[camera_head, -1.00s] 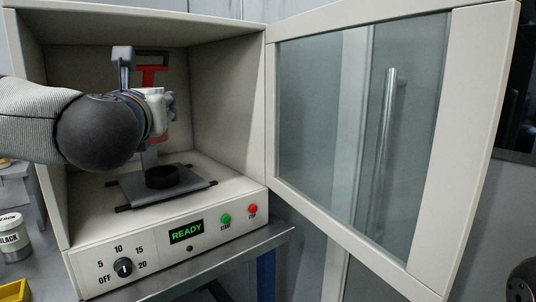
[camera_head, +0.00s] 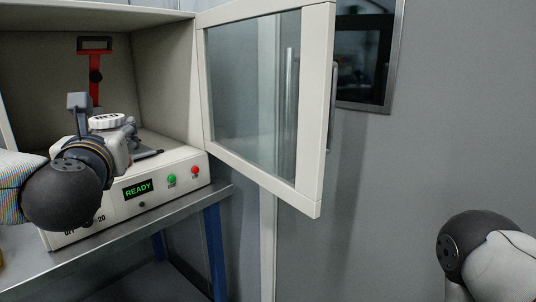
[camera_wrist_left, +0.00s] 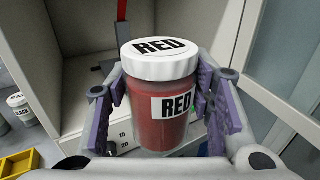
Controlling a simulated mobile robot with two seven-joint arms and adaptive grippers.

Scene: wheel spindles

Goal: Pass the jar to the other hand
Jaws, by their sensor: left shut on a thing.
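The jar (camera_wrist_left: 160,100) has red contents, a white lid and labels reading RED. It stands upright between the two fingers of my left gripper (camera_wrist_left: 163,118), which is shut on it. In the head view my left gripper (camera_head: 122,137) is in front of the open cabinet, and only the jar's white lid (camera_head: 107,121) shows above it; the rest of the jar is hidden. My right arm shows at the lower right of the head view, but its gripper is out of view.
The open machine cabinet (camera_head: 160,60) has a panel reading READY (camera_head: 137,188) and a glass door (camera_head: 318,110) swung open to the right. A metal bench (camera_head: 150,222) supports it. A jar labelled BLACK (camera_wrist_left: 20,105) and a yellow tray (camera_wrist_left: 18,163) lie left. Room between door and right arm is clear.

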